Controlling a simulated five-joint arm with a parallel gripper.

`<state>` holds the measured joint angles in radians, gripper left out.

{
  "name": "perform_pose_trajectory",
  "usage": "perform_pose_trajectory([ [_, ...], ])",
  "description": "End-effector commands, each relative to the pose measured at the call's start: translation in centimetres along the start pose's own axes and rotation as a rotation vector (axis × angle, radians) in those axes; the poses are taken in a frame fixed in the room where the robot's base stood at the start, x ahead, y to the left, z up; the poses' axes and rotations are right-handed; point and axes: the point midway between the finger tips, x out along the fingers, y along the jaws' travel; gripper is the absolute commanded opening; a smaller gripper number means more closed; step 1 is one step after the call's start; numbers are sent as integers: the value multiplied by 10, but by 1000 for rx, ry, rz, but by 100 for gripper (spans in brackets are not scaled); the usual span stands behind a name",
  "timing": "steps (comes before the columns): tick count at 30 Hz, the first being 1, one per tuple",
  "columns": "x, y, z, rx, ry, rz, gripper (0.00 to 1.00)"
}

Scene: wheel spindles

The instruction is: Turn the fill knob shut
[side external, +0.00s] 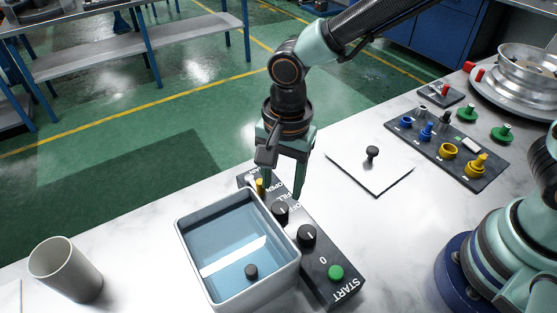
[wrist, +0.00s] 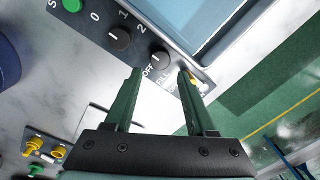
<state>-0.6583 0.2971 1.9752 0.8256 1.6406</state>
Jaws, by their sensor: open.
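A dark panel (side external: 320,265) runs along the right side of a grey water basin (side external: 183,232). The black knob nearest the FILL and OFF lettering (side external: 280,211) has a pale pointer mark and also shows in the wrist view (wrist: 160,59). I cannot clearly read its setting. My gripper (side external: 282,196) points down at this knob, its fingers open and empty. In the wrist view, my gripper (wrist: 159,71) has its fingertips on either side of the knob; contact cannot be told. A yellow piece (side external: 260,186) stands near the OPEN lettering at the panel's far end, partly behind a finger.
A second black knob (side external: 306,235) and a green START button (side external: 336,272) sit closer on the panel. A grey cup (side external: 65,268) stands at left. A white plate with a black knob (side external: 372,153) and a tray of coloured parts (side external: 447,150) lie right.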

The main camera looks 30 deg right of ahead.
Motion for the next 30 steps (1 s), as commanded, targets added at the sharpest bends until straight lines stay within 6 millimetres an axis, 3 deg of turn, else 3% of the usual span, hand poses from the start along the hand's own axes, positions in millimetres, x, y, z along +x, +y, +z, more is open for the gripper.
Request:
perform_pose_trajectory([
  [9,-60,-1,0,-2,0,-6,56],
  [30,-115,51,-104,-412,95,-177,56],
])
